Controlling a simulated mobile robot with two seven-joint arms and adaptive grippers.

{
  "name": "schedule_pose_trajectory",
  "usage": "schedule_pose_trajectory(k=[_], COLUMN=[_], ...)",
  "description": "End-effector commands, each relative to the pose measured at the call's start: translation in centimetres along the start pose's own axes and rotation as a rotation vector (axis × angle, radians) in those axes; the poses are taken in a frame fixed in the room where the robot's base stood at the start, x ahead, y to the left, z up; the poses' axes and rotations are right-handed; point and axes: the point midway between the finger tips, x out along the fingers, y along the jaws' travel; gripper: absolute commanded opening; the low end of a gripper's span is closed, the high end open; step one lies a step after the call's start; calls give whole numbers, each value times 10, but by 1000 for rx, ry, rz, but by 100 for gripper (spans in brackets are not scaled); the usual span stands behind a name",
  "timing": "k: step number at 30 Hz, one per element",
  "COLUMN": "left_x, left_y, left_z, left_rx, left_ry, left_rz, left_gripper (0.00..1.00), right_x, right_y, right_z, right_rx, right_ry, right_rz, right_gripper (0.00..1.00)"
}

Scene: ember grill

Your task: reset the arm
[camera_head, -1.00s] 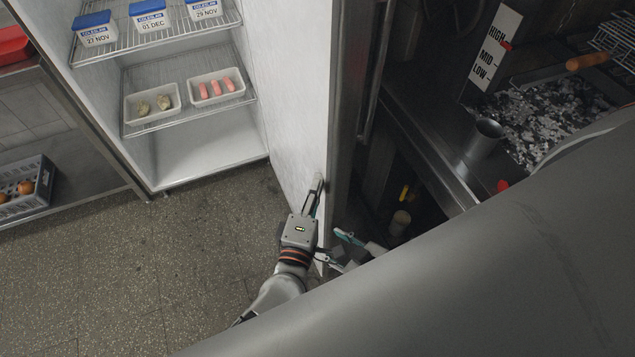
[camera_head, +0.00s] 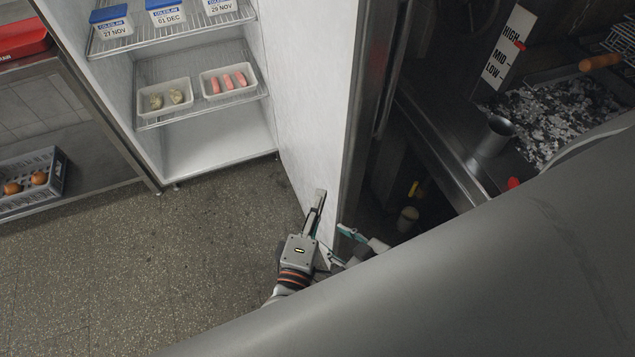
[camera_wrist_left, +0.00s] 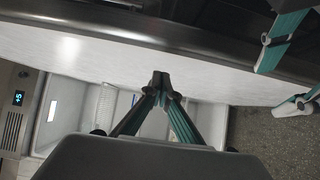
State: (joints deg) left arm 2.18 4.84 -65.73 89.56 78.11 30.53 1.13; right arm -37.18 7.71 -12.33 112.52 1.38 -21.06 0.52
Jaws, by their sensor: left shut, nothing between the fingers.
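My left gripper (camera_head: 319,201) is shut and empty, at the inner face of the open white fridge door (camera_head: 318,105). Whether it touches the door is hard to tell. In the left wrist view its teal fingers (camera_wrist_left: 160,82) meet at the tips in front of the pale door panel (camera_wrist_left: 90,52). My right gripper (camera_head: 340,245) is lower, by the door's near end, with its teal fingers spread apart. It also shows at the right in the left wrist view (camera_wrist_left: 280,85). My own grey body hides most of both arms.
The fridge holds coleslaw tubs (camera_head: 167,12), a tray of pink sausages (camera_head: 228,82) and a tray of pale pieces (camera_head: 165,97). Right of the door are a metal cup (camera_head: 494,136) and the ash-covered grill (camera_head: 560,118). The floor (camera_head: 130,270) at left is clear.

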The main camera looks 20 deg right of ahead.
Motion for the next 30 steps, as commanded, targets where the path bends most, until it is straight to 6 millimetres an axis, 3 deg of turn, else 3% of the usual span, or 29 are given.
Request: schedule_pose_trajectory(k=[3, 9, 21, 26, 30], left_x=[-23, -44, -50, -54, -70], left_y=[-1, 0, 1, 11, 6], left_z=[9, 18, 20, 0, -41], left_rx=[-3, 0, 8, 141, 436], left_ry=[0, 1, 2, 13, 28], left_rz=[-2, 0, 4, 34, 17], left_gripper=[0, 0, 0, 0, 0], right_x=[0, 0, 0, 0, 0], right_y=[3, 4, 3, 2, 2], right_z=[1, 2, 3, 3, 4], right_rx=[-6, -8, -6, -4, -4], right_ry=[-1, -2, -4, -5, -5], right_rz=[3, 3, 2, 1, 1], right_gripper=[40, 40, 40, 40, 40])
